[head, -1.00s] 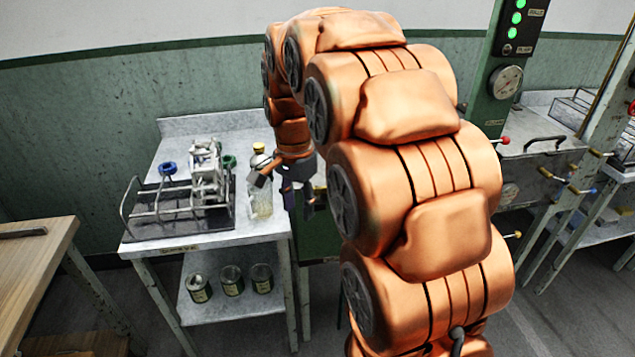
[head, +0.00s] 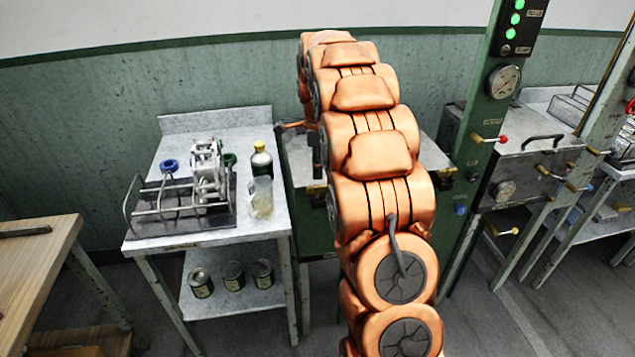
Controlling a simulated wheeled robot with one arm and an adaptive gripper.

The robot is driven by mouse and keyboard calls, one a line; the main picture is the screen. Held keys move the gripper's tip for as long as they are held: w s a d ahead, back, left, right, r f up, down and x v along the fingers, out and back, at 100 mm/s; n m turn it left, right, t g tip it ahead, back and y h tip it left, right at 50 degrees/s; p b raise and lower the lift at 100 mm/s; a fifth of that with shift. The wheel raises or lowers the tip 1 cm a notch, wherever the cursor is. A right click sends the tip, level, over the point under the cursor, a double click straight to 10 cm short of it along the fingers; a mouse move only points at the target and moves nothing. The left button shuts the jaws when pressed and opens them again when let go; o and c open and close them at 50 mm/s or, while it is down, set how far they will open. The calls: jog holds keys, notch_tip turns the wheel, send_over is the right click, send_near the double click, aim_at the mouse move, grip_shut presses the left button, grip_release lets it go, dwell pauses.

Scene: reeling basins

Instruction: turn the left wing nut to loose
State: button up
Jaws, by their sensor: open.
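A rack-like device on a dark base plate (head: 222,217) stands on the left metal table, with a pale reel frame (head: 207,170) upright on it. A blue ring-shaped part (head: 168,166) is at its left and a green part (head: 229,160) at its right, partly behind the frame. I cannot tell which small part is the left wing nut. My gripper (head: 317,160) is to the right of the device and well apart from it. Only a dark strip of it shows beside my arm; its fingertips are mostly hidden. It is open, with nothing seen in it.
A dark bottle with a yellow cap (head: 261,160) and a clear jar (head: 261,197) stand at the metal table's right side (head: 273,226). Several tins sit on its lower shelf (head: 228,304). A wooden table (head: 40,260) is at left. A green post with a gauge (head: 503,81) stands at right.

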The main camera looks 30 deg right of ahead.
aim_at(318, 185)
jog(key=shift+f+p, duration=0.9)
jog(key=shift+f, duration=2.2)
grip_shut()
